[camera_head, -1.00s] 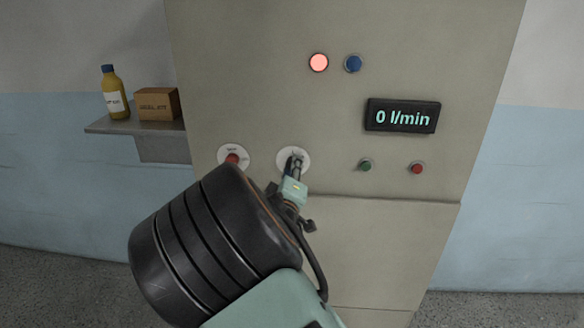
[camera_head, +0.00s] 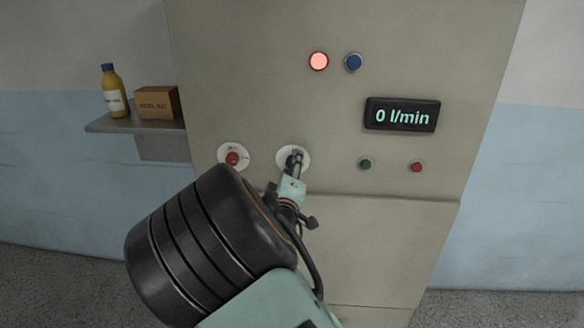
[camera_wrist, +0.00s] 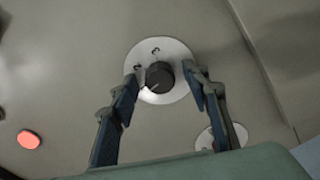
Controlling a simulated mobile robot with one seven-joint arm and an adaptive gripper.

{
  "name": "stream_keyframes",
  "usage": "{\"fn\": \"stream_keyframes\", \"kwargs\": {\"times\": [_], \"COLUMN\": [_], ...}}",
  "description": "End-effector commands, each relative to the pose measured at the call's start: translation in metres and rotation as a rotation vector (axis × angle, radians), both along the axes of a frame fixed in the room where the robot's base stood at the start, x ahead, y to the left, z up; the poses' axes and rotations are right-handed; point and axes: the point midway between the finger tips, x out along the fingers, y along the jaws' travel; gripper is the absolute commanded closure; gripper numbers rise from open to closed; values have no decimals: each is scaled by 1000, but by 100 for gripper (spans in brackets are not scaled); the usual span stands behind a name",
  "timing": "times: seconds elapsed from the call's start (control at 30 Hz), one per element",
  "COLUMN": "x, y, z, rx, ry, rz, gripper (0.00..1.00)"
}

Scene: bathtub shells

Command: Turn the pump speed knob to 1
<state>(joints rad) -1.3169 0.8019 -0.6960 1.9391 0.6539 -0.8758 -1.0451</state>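The dark round knob (camera_wrist: 159,75) sits on a white round dial plate (camera_wrist: 172,50) with small marks, too small to read surely. Its pale pointer line points to the lower left in the wrist view. In the head view the dial plate (camera_head: 306,157) is partly hidden behind my gripper (camera_head: 295,160). In the wrist view my gripper (camera_wrist: 162,78) is open, with one finger on each side of the knob and visible gaps between. I cannot tell how deep the fingertips reach. The display (camera_head: 402,115) reads 0 l/min.
A second white dial with a red knob (camera_head: 232,159) is close on the left. A lit red lamp (camera_head: 318,61) and a blue button (camera_head: 353,62) are above. Green (camera_head: 366,164) and red (camera_head: 416,167) buttons are right. A shelf (camera_head: 130,124) holds a bottle and a box.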

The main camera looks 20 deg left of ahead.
Motion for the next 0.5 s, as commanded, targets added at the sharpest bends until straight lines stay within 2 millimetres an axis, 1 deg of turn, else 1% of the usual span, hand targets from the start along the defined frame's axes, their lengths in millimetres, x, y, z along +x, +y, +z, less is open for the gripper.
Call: {"fn": "stream_keyframes", "kwargs": {"times": [0.17,0.27,0.37,0.5], "x": [0,-4,-14,-39], "y": [0,0,-2,-8], "z": [0,0,0,0], "rx": [1,1,1,2], "ry": [0,0,2,3], "rz": [0,1,2,2], "gripper": [57,57,57,57]}}
